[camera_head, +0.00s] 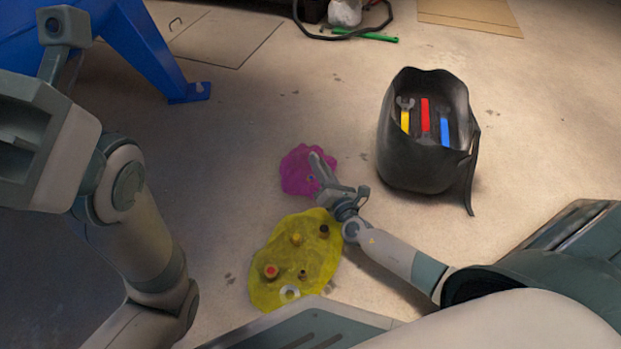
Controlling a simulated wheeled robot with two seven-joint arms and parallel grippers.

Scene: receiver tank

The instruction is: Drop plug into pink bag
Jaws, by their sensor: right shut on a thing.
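The pink bag (296,168) lies crumpled on the floor near the middle of the head view. My right gripper (319,174) reaches over its right side and hides part of it. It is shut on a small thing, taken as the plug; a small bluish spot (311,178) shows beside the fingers. The fingers hide most of what is held, and I cannot tell whether it touches the bag. My left arm (130,225) is raised at the left; its fingers are not clearly visible.
A yellow bag (265,285) with several small fittings on it lies just below the pink one. A black tool bag (415,170) holding colored-handled tools stands to the right. A blue metal leg (150,50) is at upper left. Floor between is clear.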

